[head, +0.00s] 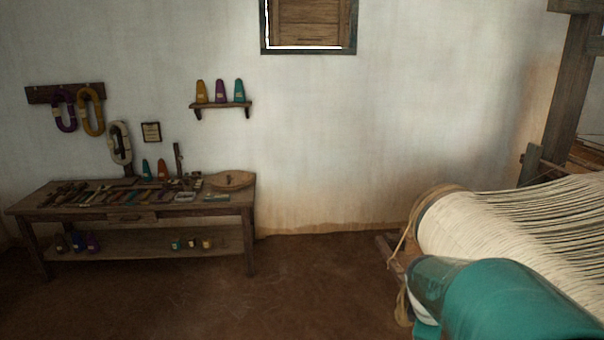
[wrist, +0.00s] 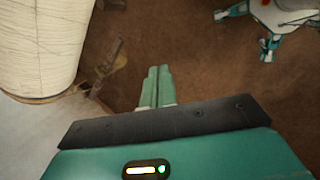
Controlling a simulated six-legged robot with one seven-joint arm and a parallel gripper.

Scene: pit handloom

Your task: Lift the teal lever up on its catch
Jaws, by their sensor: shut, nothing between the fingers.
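I cannot make out the teal lever or its catch in either view. My gripper (wrist: 158,72) shows in the wrist view, with its two pale green fingers side by side and shut, holding nothing. It points over bare brown floor. To its left, small wooden parts (wrist: 97,84) stick out near the end of the loom's warp roll (wrist: 40,45); I cannot tell whether a lever is among them. In the head view, the large teal shape at the lower right is my own arm, and it hides part of the loom.
The cream warp roll (head: 455,222) and a loom post (head: 568,80) stand at the right, with cord and wood at the roll's near end. A wooden bench (head: 150,210) covered with tools stands at the left wall. A small shelf (head: 222,104) holds cones. The middle floor is clear.

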